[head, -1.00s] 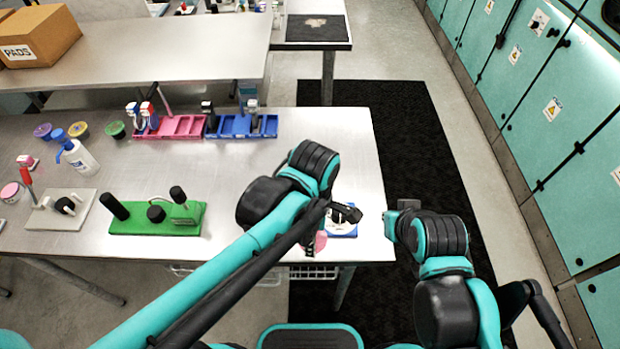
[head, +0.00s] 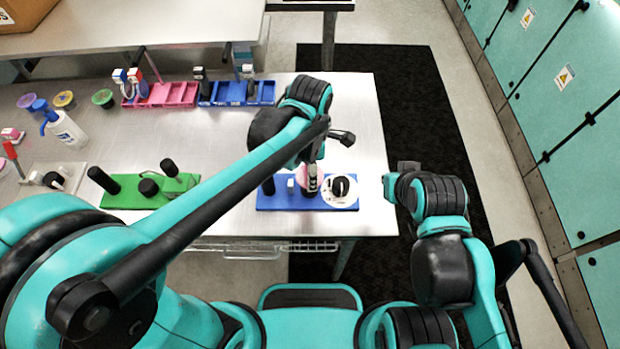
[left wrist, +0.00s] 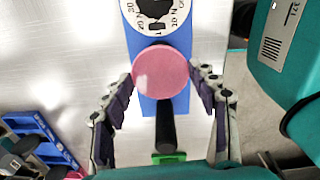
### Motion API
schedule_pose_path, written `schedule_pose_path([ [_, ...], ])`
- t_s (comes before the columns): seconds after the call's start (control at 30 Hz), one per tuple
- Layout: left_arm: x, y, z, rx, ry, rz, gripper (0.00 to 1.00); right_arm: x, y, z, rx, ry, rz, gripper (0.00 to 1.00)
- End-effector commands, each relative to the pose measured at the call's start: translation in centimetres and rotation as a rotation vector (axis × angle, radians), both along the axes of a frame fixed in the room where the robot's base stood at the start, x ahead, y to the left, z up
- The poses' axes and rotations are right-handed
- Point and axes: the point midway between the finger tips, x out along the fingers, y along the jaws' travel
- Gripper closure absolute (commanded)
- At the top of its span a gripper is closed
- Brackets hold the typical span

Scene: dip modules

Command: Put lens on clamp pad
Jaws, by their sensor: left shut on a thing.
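My left gripper (left wrist: 160,88) is shut on a round pink lens (left wrist: 160,72), held between its fingers. In the left wrist view the lens covers the middle of a blue clamp board (left wrist: 183,38). The board has a white dial (left wrist: 157,12) at one end and a black post (left wrist: 166,125) at the other. In the head view the lens (head: 305,174) is partly hidden by my left gripper (head: 312,185), over the board's middle. I cannot tell whether the lens touches the board; a pad beneath it is hidden. My right gripper (head: 398,180) is beyond the table's right edge; its fingers are unclear.
A green clamp board (head: 125,195) lies to the left, then a white one (head: 72,173). A pink tray (head: 172,94) and a blue tray (head: 232,92) stand at the back.

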Motion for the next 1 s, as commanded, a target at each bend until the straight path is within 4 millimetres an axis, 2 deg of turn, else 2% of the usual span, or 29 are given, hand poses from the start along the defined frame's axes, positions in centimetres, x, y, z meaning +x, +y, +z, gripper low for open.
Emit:
schedule_pose_path([
  [0.3, 0.1, 0.0, -4.0, 0.000, 0.000, 0.000, 0.61, 0.0, 0.0, -1.7, 0.000, 0.000, 0.000, 1.00],
  [0.67, 0.0, 0.0, -4.3, 0.000, 0.000, 0.000, 0.61, 0.0, 0.0, -1.8, 0.000, 0.000, 0.000, 1.00],
  [0.7, 0.0, 0.0, -4.3, 0.000, 0.000, 0.000, 0.36, 0.0, 0.0, -1.8, 0.000, 0.000, 0.000, 1.00],
  [0.77, 0.0, 0.0, -4.2, 0.000, 0.000, 0.000, 0.20, 0.0, 0.0, -1.8, 0.000, 0.000, 0.000, 1.00],
  [1.0, 0.0, 0.0, -4.2, 0.000, 0.000, 0.000, 0.20, 0.0, 0.0, -1.7, 0.000, 0.000, 0.000, 1.00],
])
